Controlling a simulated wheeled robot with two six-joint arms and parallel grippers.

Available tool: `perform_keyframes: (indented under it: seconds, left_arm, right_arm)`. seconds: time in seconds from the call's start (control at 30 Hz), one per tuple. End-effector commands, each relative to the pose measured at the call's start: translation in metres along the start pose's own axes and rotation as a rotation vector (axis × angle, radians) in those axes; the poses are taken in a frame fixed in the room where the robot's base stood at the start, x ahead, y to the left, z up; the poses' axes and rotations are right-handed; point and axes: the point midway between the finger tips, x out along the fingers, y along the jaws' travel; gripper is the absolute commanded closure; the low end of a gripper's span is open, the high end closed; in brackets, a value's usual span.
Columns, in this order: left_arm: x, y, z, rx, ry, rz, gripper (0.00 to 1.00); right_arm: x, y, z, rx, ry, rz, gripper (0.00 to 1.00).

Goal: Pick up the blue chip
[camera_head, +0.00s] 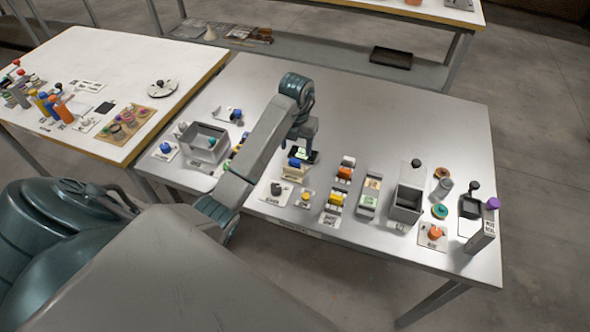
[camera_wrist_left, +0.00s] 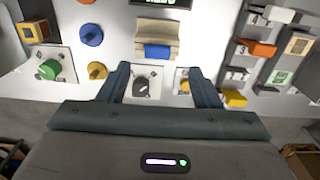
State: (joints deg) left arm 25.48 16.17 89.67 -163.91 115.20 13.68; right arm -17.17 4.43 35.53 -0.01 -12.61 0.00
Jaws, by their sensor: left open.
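The likely blue chip is a small blue block (camera_head: 294,162) on a beige stepped stand (camera_head: 293,172) near the middle of the table. In the left wrist view the blue block (camera_wrist_left: 157,52) sits at the front of the beige stand (camera_wrist_left: 157,30), ahead of the fingertips. My left gripper (camera_head: 303,145) reaches down above and just behind the stand. In its wrist view the left gripper (camera_wrist_left: 158,70) has its fingers apart, with nothing held between them. My right gripper is not seen.
A black display (camera_wrist_left: 163,2) is behind the stand. A white plate with a dark knob (camera_wrist_left: 146,85) is nearer. The table's back is clear.

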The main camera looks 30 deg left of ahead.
Motion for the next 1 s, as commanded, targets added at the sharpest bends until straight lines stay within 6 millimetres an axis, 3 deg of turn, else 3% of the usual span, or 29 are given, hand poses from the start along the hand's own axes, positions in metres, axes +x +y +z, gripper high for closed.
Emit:
perform_keyframes:
  seconds: [0.03, 0.27, 0.53, 0.7, 0.9, 1.0]
  left_arm:
    - [0.008, 0.000, 0.000, 0.000, -0.001, 0.000, 0.42]
    - [0.015, 0.001, 0.000, 0.000, -0.001, 0.000, 0.42]
    - [0.045, 0.004, 0.001, 0.000, -0.001, -0.001, 0.42]
    - [0.060, 0.004, 0.001, 0.000, 0.001, -0.001, 0.42]
    - [0.059, 0.004, 0.001, 0.000, 0.000, -0.001, 0.42]
    - [0.059, 0.004, 0.001, 0.000, 0.000, -0.001, 0.61]
  right_arm:
    - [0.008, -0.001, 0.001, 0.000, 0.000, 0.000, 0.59]
    - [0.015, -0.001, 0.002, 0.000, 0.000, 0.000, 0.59]
    - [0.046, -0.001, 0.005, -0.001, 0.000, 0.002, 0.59]
    - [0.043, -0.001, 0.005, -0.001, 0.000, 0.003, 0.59]
    - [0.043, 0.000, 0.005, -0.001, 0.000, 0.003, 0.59]
    - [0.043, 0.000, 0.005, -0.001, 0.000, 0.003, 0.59]
